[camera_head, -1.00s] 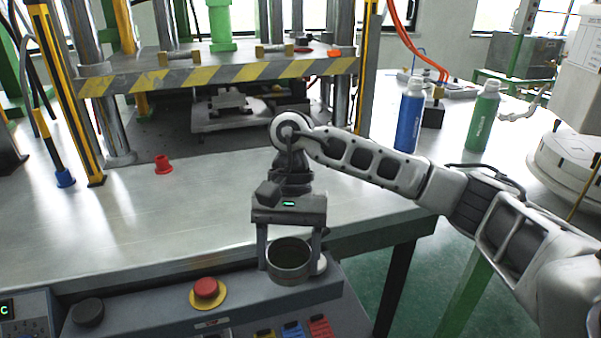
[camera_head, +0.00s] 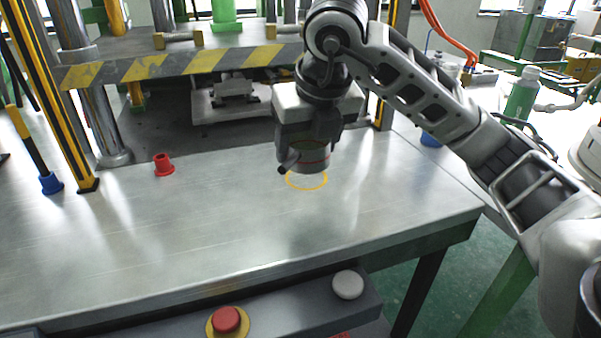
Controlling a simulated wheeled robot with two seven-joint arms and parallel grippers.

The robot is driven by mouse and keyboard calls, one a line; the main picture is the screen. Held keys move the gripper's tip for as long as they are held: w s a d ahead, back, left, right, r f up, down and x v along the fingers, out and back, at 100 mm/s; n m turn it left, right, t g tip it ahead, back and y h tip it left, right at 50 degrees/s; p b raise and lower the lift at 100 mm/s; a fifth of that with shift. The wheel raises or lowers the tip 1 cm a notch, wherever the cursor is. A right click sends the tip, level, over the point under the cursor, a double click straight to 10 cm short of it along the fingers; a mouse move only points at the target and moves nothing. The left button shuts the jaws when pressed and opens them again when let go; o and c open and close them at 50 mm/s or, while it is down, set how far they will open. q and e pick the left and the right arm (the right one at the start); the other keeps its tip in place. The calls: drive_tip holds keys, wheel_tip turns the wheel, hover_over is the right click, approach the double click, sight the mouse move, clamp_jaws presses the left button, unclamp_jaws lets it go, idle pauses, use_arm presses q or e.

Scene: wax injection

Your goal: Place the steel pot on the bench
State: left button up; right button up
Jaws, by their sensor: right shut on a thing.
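The steel pot (camera_head: 313,159) is a small dark metal cup with a red line round it. My right gripper (camera_head: 308,143) is shut on it and holds it upright over the metal bench (camera_head: 190,225). A yellow ring (camera_head: 306,180) is marked on the bench top just below the pot. The pot's bottom seems close to the ring; I cannot tell whether it touches the bench. The gripper hides much of the pot's upper part. My left gripper is not in view.
The press with its striped beam (camera_head: 185,64) stands behind. A red cap (camera_head: 163,165) sits on the bench at left. A control panel with a red button (camera_head: 226,319) and white knob (camera_head: 348,284) lies along the front. A green bottle (camera_head: 522,96) stands at the right.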

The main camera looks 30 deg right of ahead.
drive_tip(key=shift+w+d, duration=0.15)
drive_tip(key=shift+w, duration=0.2)
drive_tip(key=w+d+f, duration=0.3)
drive_tip(key=w+d, duration=0.1)
drive_tip(key=w, duration=0.2)
hover_over(307, 178)
drive_tip(key=f, duration=0.5)
drive_tip(key=shift+s+a+f, duration=0.25)
drive_tip(key=shift+s+f, duration=0.1)
drive_tip(key=shift+m, duration=0.3)
drive_tip(key=shift+s+x, duration=0.2)
drive_tip(key=shift+x, duration=0.8)
drive_tip(key=shift+s+x, duration=0.25)
drive_tip(key=shift+x, duration=0.75)
drive_tip(key=shift+f, duration=0.25)
drive_tip(key=o, duration=1.1)
drive_tip(key=shift+c, duration=0.2)
